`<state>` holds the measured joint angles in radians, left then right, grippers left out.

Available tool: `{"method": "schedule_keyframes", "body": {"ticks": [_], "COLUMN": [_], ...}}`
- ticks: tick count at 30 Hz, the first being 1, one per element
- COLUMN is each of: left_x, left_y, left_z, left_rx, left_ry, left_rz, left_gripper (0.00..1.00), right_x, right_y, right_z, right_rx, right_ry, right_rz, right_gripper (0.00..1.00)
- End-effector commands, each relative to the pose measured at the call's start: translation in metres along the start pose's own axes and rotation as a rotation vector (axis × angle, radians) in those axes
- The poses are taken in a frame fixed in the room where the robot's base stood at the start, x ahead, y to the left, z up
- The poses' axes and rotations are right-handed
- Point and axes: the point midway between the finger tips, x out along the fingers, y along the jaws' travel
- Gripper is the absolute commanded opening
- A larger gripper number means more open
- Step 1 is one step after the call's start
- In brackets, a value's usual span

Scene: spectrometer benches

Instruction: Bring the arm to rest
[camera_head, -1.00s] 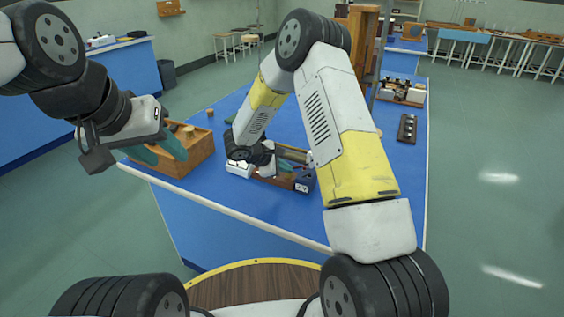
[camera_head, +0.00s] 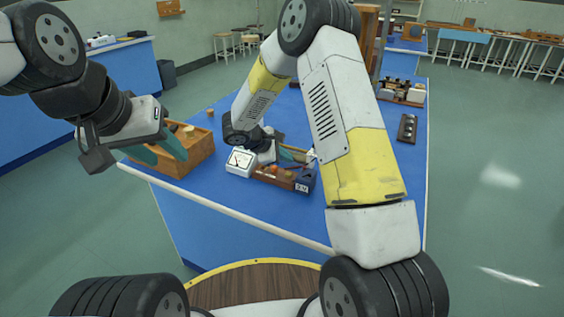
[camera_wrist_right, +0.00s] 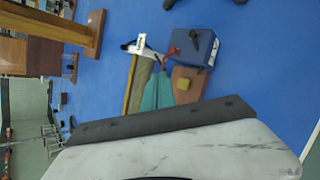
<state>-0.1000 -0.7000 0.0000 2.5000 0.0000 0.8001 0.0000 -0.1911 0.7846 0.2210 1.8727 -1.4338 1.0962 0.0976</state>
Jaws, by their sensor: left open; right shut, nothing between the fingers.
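My right arm reaches over the blue bench (camera_head: 225,195) from the right side of the head view. Its gripper (camera_head: 292,154) has teal fingers and hangs over or beside a wooden board with a blue box. My arm partly hides it. In the wrist view the right gripper (camera_wrist_right: 160,82) is shut and empty, with the board and blue box (camera_wrist_right: 196,49) close by. I cannot tell whether it touches them. My left gripper (camera_head: 163,154) is open in front of an open wooden box (camera_head: 192,158) at the bench's left end.
A white meter (camera_head: 240,161) stands beside the wooden board (camera_head: 272,176). A dark strip with round parts (camera_head: 407,128) and an apparatus tray (camera_head: 402,93) lie along the right edge. A tall wooden stand (camera_head: 368,45) rises behind my right arm. The bench's front left is clear.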

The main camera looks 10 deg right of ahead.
Motion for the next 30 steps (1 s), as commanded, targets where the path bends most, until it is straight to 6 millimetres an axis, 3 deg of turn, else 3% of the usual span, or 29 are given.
{"method": "schedule_keyframes", "body": {"ticks": [6, 16, 19, 25, 30], "left_x": [0.0, 0.0, 0.0, 0.0, 0.0], "left_y": [0.0, 0.0, 0.0, 0.0, 0.0], "left_z": [0.0, 0.0, 0.0, 0.0, 0.0], "left_rx": [0.0, 0.0, 0.0, 0.0, 0.0], "left_ry": [0.0, 0.0, 0.0, 0.0, 0.0], "left_rz": [0.0, 0.0, 0.0, 0.0, 0.0], "left_gripper": [0.43, 0.43, 0.43, 0.43, 0.43], "right_x": [-0.011, -0.012, -0.018, -0.059, -0.106], "right_y": [0.008, 0.008, 0.01, 0.006, -0.018], "right_z": [0.008, 0.009, 0.02, 0.09, 0.153], "right_rx": [0.0, 0.002, 0.03, 0.224, 0.462], "right_ry": [0.0, 0.0, 0.001, 0.022, 0.081], "right_rz": [0.001, -0.001, -0.012, -0.111, -0.228], "right_gripper": [0.0, 0.0, 0.0, 0.0, 0.0]}}
